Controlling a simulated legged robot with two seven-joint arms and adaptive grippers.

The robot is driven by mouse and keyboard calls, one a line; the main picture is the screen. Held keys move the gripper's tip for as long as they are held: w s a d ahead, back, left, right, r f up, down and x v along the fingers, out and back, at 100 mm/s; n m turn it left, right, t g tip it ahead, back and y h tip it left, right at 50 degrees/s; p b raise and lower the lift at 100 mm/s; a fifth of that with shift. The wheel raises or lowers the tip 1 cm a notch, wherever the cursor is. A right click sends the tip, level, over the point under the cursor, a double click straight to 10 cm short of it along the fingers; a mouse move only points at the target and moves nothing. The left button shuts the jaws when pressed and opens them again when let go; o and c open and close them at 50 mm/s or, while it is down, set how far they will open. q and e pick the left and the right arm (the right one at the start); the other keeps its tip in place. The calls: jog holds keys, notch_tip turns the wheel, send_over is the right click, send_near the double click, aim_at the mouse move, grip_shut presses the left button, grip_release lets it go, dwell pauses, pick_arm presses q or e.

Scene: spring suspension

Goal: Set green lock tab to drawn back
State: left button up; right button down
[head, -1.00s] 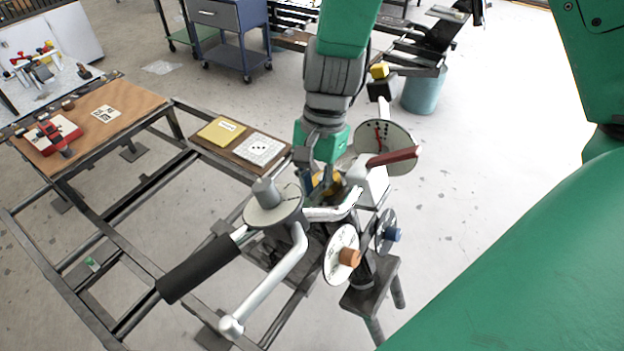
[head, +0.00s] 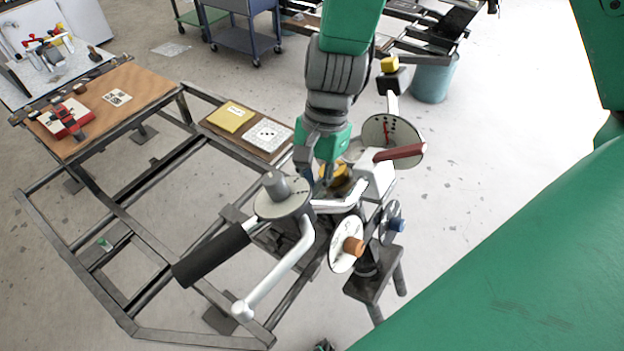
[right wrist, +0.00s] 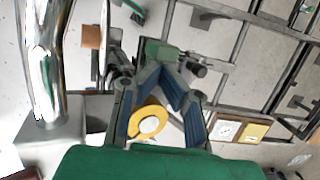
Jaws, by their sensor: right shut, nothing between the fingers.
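My right gripper (right wrist: 163,72) is shut and empty, its blue-padded fingers meeting at the tips. A green block (right wrist: 160,50), which looks like the green lock tab, shows just beyond the fingertips in the right wrist view. I cannot tell whether they touch it. In the head view my right gripper (head: 325,182) reaches down from the top into the middle of the mechanism, and the tab is hidden there. A yellow ring (right wrist: 150,121) shows by the fingers and also in the head view (head: 338,178). My left gripper is not in view.
A crank with a black handle (head: 210,255) sticks out front left. Dial discs with an orange knob (head: 353,246) and a blue knob (head: 397,224) stand at the right, below a red lever (head: 398,152). A small green piece (head: 105,244) sits on the frame at left.

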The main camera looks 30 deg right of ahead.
jog(key=p+v, duration=0.7)
jog(key=v, duration=0.2)
jog(key=shift+w, duration=0.15)
jog(key=shift+r, duration=0.1)
